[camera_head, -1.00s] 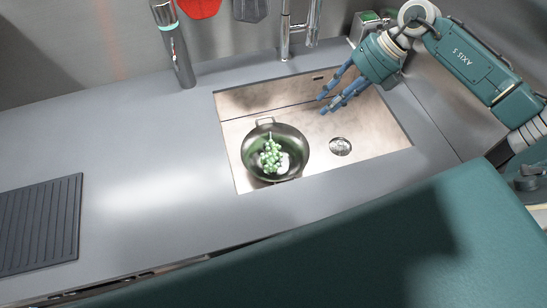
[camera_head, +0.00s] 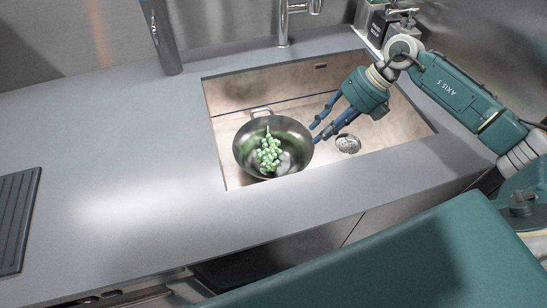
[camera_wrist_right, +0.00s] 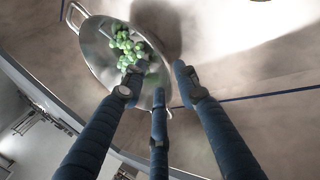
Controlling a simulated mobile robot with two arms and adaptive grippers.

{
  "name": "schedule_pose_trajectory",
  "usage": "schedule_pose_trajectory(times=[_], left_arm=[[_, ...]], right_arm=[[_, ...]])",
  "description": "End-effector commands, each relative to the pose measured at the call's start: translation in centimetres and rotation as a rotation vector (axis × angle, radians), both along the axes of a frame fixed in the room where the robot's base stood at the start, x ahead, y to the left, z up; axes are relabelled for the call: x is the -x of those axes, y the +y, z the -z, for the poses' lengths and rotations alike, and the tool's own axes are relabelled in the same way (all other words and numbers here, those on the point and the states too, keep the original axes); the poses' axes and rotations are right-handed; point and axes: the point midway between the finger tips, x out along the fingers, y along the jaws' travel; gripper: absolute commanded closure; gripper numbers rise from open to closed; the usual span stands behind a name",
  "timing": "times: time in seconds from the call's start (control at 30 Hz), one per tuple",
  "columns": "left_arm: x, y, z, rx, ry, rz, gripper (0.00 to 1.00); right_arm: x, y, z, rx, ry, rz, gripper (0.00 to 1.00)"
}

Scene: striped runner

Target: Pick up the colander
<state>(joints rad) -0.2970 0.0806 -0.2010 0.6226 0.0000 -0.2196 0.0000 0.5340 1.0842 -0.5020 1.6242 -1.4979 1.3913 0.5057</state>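The colander (camera_head: 243,160) is a round metal bowl with loop handles, in the left part of the sink. A bunch of green grapes (camera_head: 268,152) lies inside it. My right gripper (camera_head: 322,130) is just right of the colander, with its blue fingers spread and pointing at the rim. In the right wrist view the colander (camera_wrist_right: 92,48) is ahead of the open fingers (camera_wrist_right: 158,88), whose tips appear close to its rim; I cannot tell whether they touch. Nothing is held between the fingers. My left gripper is out of view.
The sink basin (camera_head: 395,128) has a round drain (camera_head: 348,144) right of the colander. A faucet (camera_head: 284,22) stands behind the sink. A dark cylinder (camera_head: 163,40) stands at the back left, and a ribbed dark mat (camera_head: 18,215) lies far left. The counter (camera_head: 120,150) between is clear.

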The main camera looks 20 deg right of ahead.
Motion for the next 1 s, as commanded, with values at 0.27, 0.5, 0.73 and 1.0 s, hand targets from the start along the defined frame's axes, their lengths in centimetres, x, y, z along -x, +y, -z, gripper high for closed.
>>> schedule_pose_trajectory(times=[0.27, 0.5, 0.73, 1.0], left_arm=[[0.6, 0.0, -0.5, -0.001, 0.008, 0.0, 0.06], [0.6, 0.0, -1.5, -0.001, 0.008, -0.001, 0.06], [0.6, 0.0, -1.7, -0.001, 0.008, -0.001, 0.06], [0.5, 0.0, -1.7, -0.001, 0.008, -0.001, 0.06]], right_arm=[[-0.5, 1.9, 2.9, -0.001, 0.001, -0.001, 0.7], [-0.9, 3.2, 5.3, -0.005, 0.003, 0.0, 0.7], [-1.3, 4.3, 7.6, 0.0, 0.001, -0.001, 0.7], [-1.3, 4.3, 7.8, 0.0, 0.001, -0.001, 0.76]])
